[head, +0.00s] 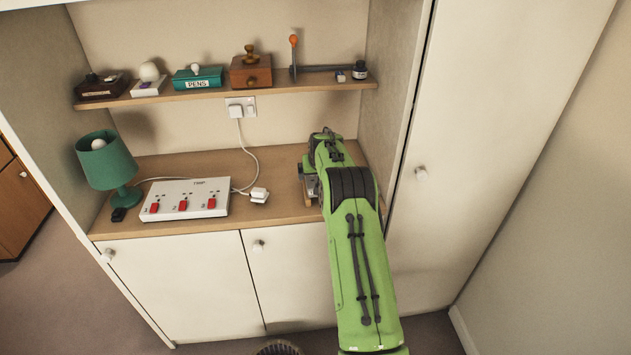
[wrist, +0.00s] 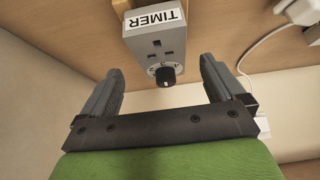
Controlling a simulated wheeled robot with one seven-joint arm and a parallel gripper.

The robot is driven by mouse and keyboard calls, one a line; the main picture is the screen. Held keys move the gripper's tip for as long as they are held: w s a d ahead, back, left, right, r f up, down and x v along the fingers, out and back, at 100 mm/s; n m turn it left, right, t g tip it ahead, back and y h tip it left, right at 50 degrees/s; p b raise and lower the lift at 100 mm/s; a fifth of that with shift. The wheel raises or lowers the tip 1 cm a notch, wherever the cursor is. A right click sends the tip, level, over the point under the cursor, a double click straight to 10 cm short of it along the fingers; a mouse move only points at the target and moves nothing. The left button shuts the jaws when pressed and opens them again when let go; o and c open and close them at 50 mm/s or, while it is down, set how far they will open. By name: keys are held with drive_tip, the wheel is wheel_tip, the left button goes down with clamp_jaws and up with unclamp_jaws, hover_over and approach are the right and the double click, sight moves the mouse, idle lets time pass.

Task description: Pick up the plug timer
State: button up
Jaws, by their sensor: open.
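The plug timer (wrist: 158,48) is a grey block with a white TIMER label, socket slots and a black dial. In the wrist view it is at the top middle, ahead of and between the fingers of my gripper (wrist: 162,72). The fingers are open, with a gap on both sides of the timer and nothing held. In the head view my green arm reaches over the right part of the wooden desk surface (head: 280,165) and hides most of the gripper area; I cannot make out the timer clearly there.
A white power strip (head: 185,199) with red switches, a white plug (head: 259,195) on a cord and a green lamp (head: 107,162) stand to the left. A shelf (head: 225,93) with small items runs above. The cupboard side wall (head: 390,80) is close on the right.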

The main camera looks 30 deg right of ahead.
sight(315, 178)
drive_tip(key=x, duration=0.4)
drive_tip(key=shift+a+r, duration=0.1)
drive_tip(key=shift+c, duration=0.3)
drive_tip(key=c, duration=1.2)
